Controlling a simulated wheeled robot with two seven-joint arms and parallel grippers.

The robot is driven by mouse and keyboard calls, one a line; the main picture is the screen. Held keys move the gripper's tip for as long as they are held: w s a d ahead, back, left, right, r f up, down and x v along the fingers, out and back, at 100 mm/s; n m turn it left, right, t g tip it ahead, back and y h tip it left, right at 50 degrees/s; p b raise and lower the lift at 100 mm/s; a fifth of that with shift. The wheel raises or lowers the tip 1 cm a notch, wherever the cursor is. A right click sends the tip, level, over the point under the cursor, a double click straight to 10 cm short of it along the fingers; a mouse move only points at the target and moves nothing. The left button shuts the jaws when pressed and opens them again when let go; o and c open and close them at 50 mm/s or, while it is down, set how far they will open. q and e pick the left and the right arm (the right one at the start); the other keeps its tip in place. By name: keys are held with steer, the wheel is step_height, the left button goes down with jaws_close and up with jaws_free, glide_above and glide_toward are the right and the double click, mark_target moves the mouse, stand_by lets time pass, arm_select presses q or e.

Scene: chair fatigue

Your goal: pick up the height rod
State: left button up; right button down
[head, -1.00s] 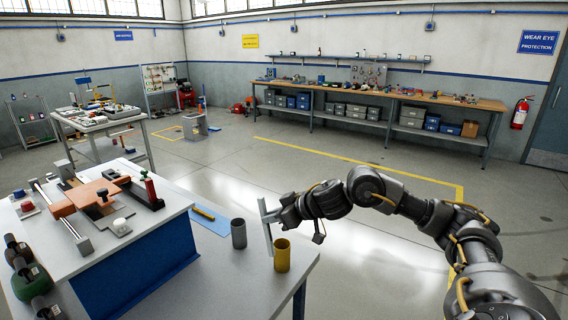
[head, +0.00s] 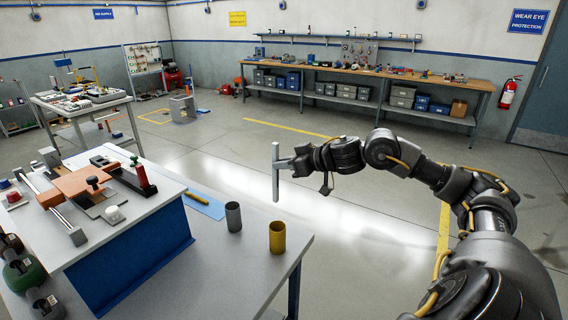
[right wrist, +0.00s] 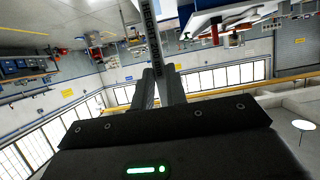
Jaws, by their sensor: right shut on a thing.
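The height rod (head: 276,172) is a slim grey metal bar, held upright in the air beyond the right edge of the table. My right gripper (head: 290,164) is shut on it near its middle, clear of the table. In the right wrist view the rod (right wrist: 150,35) runs up from between the two fingers, with dark markings along its face, and my right gripper (right wrist: 158,88) closes around it. My left gripper is not in view.
A grey cup (head: 233,217) and a yellow cup (head: 277,237) stand near the table's (head: 225,265) right edge. A test fixture with an orange block (head: 85,181) stands at left. A pencil-like yellow item (head: 197,196) lies on a blue sheet. Floor to the right is open.

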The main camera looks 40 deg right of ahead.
mark_target(278, 176)
steer(key=shift+f+b, duration=2)
steer(key=shift+f, duration=0.2)
